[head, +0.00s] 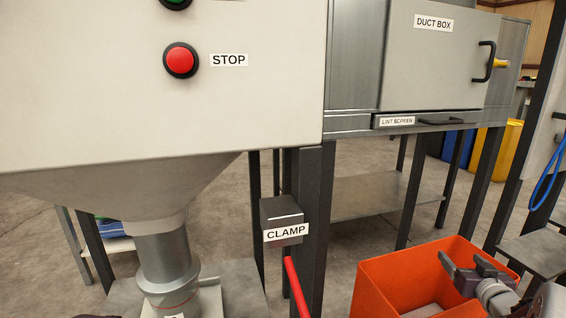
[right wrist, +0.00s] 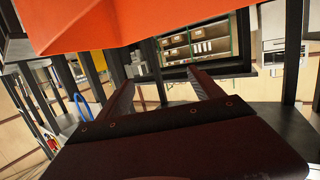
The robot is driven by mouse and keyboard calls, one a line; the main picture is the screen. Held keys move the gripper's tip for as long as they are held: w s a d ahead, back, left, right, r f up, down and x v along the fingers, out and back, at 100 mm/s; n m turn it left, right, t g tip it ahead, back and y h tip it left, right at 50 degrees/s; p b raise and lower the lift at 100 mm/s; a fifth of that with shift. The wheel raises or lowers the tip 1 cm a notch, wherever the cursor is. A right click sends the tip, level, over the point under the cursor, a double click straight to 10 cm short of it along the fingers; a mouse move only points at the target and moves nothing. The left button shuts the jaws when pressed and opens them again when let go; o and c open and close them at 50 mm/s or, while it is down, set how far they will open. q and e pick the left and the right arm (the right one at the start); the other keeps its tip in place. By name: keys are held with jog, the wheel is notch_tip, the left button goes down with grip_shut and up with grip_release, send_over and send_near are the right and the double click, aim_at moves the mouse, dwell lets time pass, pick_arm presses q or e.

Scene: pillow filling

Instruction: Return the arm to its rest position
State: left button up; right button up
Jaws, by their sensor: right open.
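My right gripper (head: 459,258) is at the lower right of the head view, over the orange bin (head: 385,291). Its two dark fingers are apart, with nothing between them. In the right wrist view the fingers (right wrist: 160,82) stand apart and empty, and part of the orange bin (right wrist: 90,22) fills the top left. My left gripper is not clearly seen; only small dark shapes show at the bottom edge of the head view.
A filling machine with a red stop button (head: 180,60) and a nozzle (head: 166,262) stands at left. A clamp box (head: 282,220) with a red lever (head: 297,287) is on a dark post. The duct box (head: 430,60) is behind. A dark frame stands at right.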

jog(key=shift+a, duration=0.1)
jog(key=w+a+r+n+y+p, duration=0.2)
jog(key=a+r+p, duration=0.25)
jog(key=a, duration=0.75)
jog(key=w+a+r+n+y+p, duration=0.1)
jog(key=w+a+r+y+p, duration=0.4)
jog(key=a, duration=0.7)
jog(key=s+a+f+g+h, duration=0.15)
jog(key=s+f+g, duration=0.35)
jog(key=s, duration=0.5)
jog(key=s+a+f+m+g+h+p, duration=0.1)
jog(key=s+a+f+g, duration=0.1)
jog(key=s+f+g, duration=0.6)
jog(key=s+a+f+g+h, duration=0.1)
jog(key=s+a+f, duration=0.15)
jog(key=s, duration=0.95)
notch_tip(320, 180, up, 38)
jog(key=p, duration=3.8)
jog(key=shift+s+f, duration=0.15)
jog(key=shift+f, duration=0.05)
